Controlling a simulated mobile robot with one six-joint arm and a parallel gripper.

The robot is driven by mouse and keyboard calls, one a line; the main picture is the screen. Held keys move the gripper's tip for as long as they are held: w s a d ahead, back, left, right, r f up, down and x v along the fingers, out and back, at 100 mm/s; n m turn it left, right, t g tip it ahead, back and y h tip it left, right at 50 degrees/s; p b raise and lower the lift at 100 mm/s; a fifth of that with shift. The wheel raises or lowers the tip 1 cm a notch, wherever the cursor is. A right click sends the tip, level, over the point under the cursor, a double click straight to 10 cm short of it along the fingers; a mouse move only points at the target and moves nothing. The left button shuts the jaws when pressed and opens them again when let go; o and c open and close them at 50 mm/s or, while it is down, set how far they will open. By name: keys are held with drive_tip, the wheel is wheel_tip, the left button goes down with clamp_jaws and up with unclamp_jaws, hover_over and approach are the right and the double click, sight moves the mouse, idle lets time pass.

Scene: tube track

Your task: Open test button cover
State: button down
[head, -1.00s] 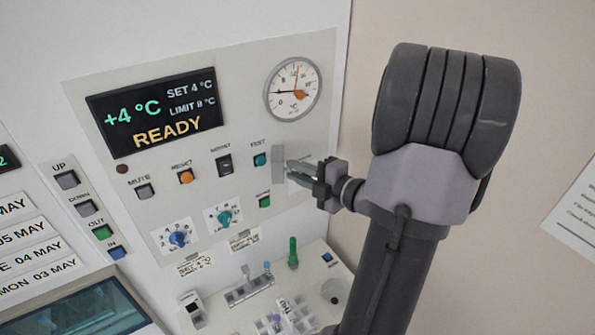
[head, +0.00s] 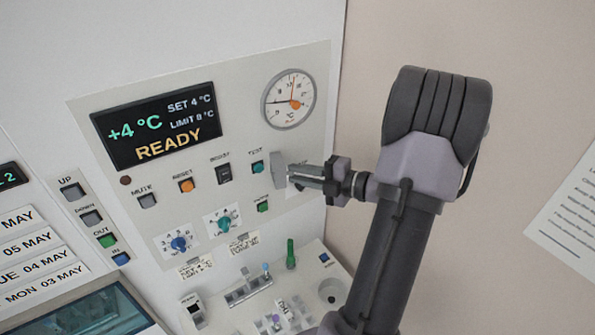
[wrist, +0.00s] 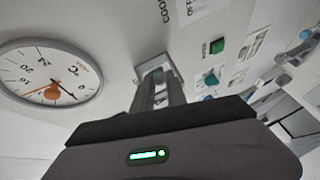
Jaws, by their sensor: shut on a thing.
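The test button cover (head: 278,170) is a small grey flap on the panel, just right of the teal TEST button (head: 257,167). It stands out from the panel, and the button's face shows in the head view. My gripper (head: 297,175) reaches in from the right with its fingers nearly together at the flap. It is shut on the cover, though the exact contact is hard to see. In the wrist view my fingers (wrist: 155,93) end at the grey cover plate (wrist: 154,66); the TEST button is not visible there.
A round gauge (head: 289,100) sits above the cover. An orange button (head: 186,186) and a dark switch (head: 224,173) lie to the left, a green button (head: 263,207) below. A ledge with a green upright tube (head: 290,254) juts out underneath.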

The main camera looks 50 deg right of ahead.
drive_tip(key=c, duration=1.3)
unclamp_jaws()
drive_tip(key=shift+c, duration=0.2)
drive_tip(key=shift+r, duration=0.15)
drive_tip(key=shift+o, duration=0.4)
wheel_tip(320, 180, up, 3)
drive_tip(key=shift+s+a+r, duration=0.15)
drive_tip(key=s+a, duration=0.3)
drive_tip(key=s, duration=0.1)
drive_tip(key=s+a+r, duration=0.1)
drive_tip(key=s+a, duration=0.2)
drive_tip(key=a, duration=0.1)
drive_tip(key=s+a+b, duration=0.1)
drive_tip(key=s+a, duration=0.2)
drive_tip(key=s, duration=0.1)
drive_tip(key=shift+s+a+r, duration=0.25)
drive_tip(key=shift+s+a, duration=0.05)
drive_tip(key=shift+a, duration=0.1)
drive_tip(key=shift+c, duration=0.4)
drive_tip(key=shift+w+d, duration=0.1)
drive_tip(key=shift+w, duration=0.05)
